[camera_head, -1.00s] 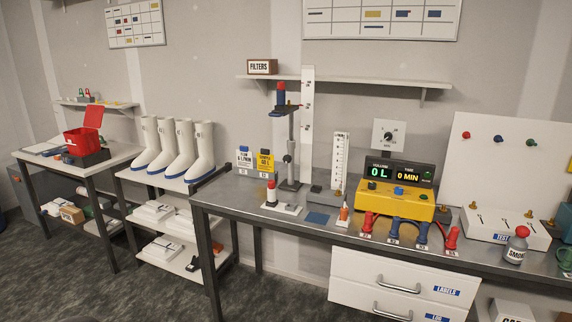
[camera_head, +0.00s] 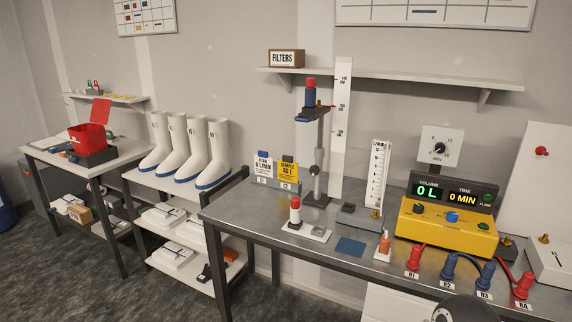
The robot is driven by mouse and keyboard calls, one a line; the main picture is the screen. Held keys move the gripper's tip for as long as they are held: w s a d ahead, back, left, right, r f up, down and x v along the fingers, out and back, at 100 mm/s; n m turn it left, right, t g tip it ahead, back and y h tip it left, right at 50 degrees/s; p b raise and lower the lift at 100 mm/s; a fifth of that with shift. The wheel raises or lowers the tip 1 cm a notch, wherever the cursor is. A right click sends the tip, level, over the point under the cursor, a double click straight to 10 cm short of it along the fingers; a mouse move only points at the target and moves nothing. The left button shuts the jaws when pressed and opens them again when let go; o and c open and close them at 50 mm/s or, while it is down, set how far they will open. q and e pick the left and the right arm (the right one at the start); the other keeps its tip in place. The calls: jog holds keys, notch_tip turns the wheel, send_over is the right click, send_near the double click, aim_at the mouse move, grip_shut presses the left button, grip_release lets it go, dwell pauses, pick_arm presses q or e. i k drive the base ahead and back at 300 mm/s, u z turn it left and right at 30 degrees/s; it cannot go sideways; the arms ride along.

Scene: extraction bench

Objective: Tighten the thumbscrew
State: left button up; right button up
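A stand with a grey post (camera_head: 318,145) rises from a dark base on the metal bench. At the top of the post is a dark blue holder with a red cap (camera_head: 311,86). A tall white scale (camera_head: 341,130) stands beside the post. No gripper shows in the head view. A dark rounded part, likely of my own arm, shows at the bottom right edge.
On the metal bench (camera_head: 265,222) stand a yellow pump box (camera_head: 447,232), a small flow scale (camera_head: 377,180), a red-topped piece (camera_head: 295,212) and labelled red and blue plugs. A shelf (camera_head: 400,80) with a FILTERS box (camera_head: 286,58) hangs above. White boots (camera_head: 187,152) stand left.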

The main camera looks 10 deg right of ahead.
aim_at(313, 170)
jog(key=z, duration=0.1)
jog(key=i, duration=0.9)
jog(key=z, duration=0.55)
